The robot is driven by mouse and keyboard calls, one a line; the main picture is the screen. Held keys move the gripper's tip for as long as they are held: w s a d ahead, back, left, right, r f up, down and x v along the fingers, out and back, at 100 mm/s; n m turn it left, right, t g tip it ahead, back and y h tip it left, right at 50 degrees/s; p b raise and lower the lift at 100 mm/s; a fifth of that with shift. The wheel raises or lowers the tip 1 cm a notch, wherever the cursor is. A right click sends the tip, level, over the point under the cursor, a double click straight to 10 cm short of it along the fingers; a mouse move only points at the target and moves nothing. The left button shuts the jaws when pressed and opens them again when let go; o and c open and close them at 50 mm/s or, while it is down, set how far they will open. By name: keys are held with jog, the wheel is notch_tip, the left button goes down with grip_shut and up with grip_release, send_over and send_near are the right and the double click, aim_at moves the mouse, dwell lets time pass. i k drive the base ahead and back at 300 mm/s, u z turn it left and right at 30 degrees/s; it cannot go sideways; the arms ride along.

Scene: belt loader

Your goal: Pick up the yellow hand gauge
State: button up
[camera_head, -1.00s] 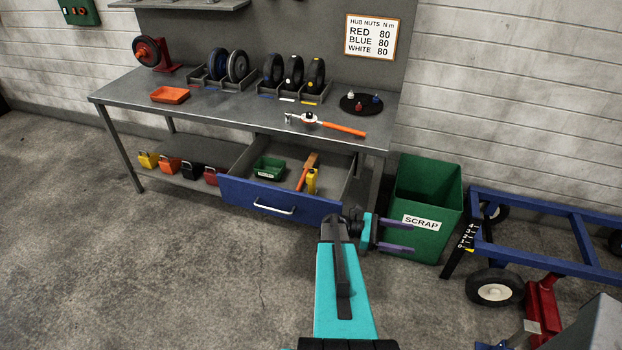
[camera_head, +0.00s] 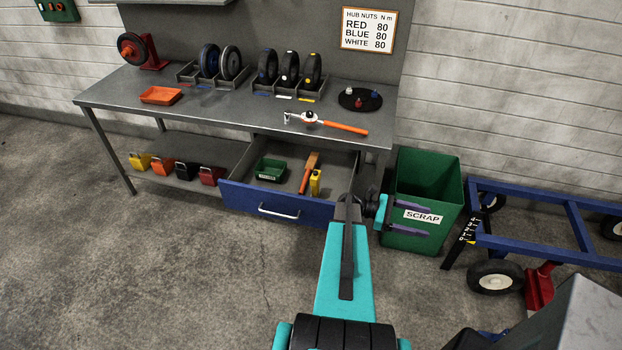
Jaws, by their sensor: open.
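The yellow hand gauge (camera_head: 316,182) stands or lies in the open blue-fronted drawer (camera_head: 276,203) under the bench, near the drawer's right side. An orange-handled tool with a brown head (camera_head: 308,172) lies just left of it, close or touching. My gripper (camera_head: 408,218) is to the right of the drawer, in front of the scrap bin in the picture. Its two purple fingers are apart and point right, away from the gauge, with nothing between them.
The bench (camera_head: 230,103) holds wheels, an orange tray and a torque wrench (camera_head: 325,123). A green scrap bin (camera_head: 429,190) and a blue cart frame (camera_head: 545,252) stand at right. The floor in front of the drawer is clear.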

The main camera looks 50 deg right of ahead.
aim_at(314, 180)
jog(key=i, duration=1.65)
jog(key=u, duration=0.05)
